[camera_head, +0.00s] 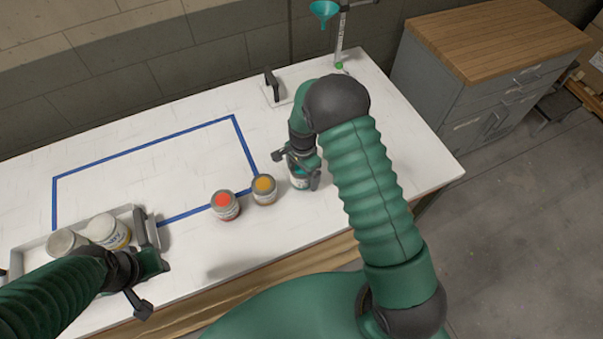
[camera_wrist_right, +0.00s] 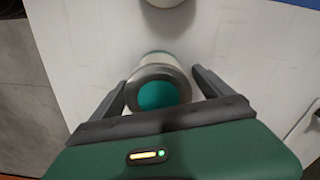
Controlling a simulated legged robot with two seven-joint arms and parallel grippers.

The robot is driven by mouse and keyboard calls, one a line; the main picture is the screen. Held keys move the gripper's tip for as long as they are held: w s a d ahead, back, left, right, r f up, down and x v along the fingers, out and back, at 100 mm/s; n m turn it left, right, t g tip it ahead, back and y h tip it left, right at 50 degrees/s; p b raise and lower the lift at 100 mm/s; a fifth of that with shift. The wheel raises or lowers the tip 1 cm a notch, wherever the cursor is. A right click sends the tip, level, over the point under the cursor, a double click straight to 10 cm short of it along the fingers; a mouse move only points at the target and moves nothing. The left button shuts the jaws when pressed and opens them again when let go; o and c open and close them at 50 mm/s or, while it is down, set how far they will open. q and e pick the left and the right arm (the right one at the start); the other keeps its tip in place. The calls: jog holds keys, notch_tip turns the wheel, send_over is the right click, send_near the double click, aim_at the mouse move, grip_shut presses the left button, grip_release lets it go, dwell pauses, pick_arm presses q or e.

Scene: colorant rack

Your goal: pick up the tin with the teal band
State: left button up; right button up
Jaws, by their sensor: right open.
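The tin with the teal band (camera_head: 300,182) stands on the white bench, partly hidden by my right gripper (camera_head: 304,170). In the right wrist view its round teal top with a grey rim (camera_wrist_right: 158,94) lies between the two open fingers of my right gripper (camera_wrist_right: 159,80). A gap shows between the tin and the right finger; the left finger is close to its rim. I cannot tell whether it touches. My left gripper (camera_head: 143,282) is by the tray at the lower left; its jaws are not clear.
A red-topped tin (camera_head: 225,205) and an orange-topped tin (camera_head: 264,189) stand left of the teal one. A tray (camera_head: 122,213) holds pale containers. Blue tape (camera_head: 150,147) outlines a clear area. A stand with a teal funnel (camera_head: 325,10) is at the back.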

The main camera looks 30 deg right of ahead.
jog(key=c, duration=1.6)
